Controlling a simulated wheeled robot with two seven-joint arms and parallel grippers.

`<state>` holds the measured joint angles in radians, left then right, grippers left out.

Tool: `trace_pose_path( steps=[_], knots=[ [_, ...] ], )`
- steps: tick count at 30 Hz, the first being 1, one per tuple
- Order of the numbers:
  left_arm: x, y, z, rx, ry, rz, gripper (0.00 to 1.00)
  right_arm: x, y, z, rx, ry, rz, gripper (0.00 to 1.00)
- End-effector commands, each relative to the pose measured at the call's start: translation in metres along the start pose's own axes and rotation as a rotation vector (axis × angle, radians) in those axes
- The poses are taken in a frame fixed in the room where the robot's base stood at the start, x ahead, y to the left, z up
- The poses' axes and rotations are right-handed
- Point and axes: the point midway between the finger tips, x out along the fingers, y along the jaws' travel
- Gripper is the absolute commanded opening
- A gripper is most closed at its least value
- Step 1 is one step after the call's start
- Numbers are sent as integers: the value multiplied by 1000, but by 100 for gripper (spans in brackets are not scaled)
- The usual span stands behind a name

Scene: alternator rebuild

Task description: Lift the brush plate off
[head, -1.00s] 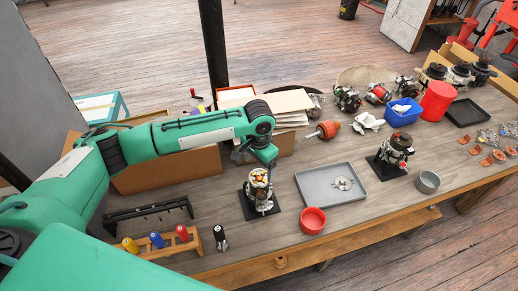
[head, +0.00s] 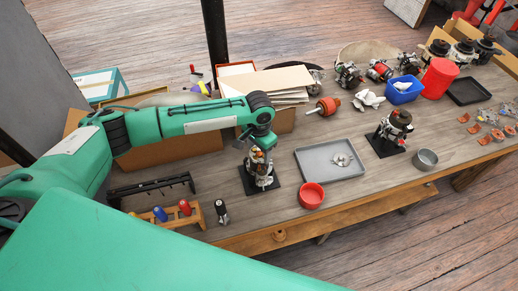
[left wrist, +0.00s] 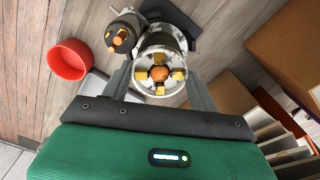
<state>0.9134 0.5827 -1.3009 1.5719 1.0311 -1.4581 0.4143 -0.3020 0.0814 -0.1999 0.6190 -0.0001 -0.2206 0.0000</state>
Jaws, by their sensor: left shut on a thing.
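A motor-like assembly (head: 262,172) stands upright on a black base (head: 249,187) at the middle of the bench. In the left wrist view, its round end holds the brush plate (left wrist: 141,75), a pale ring with several gold blocks around a copper-coloured centre. A smaller dark cylinder (left wrist: 121,36) with a copper-coloured stud is attached beside it. My left gripper (left wrist: 160,88) has one finger on each side of the ring and is shut on it. In the head view my left gripper (head: 257,146) hides the top of the assembly. I cannot tell whether the plate is raised from the body.
A red bowl (head: 311,196) and a grey tray (head: 331,173) with a small metal part (head: 342,159) are to the right. A second assembly (head: 394,127) stands beyond the tray. A screwdriver rack (head: 186,219) and a cardboard box (head: 170,172) are to the left.

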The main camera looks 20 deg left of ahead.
Motion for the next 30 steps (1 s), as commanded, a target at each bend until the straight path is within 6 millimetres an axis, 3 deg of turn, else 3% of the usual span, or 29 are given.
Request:
trace_pose_path(
  steps=[30],
  knots=[
    [-2, 0, 0, 0, 0, 0, 36, -5, -2, -4, 1, 5, -2, 82]
  ],
)
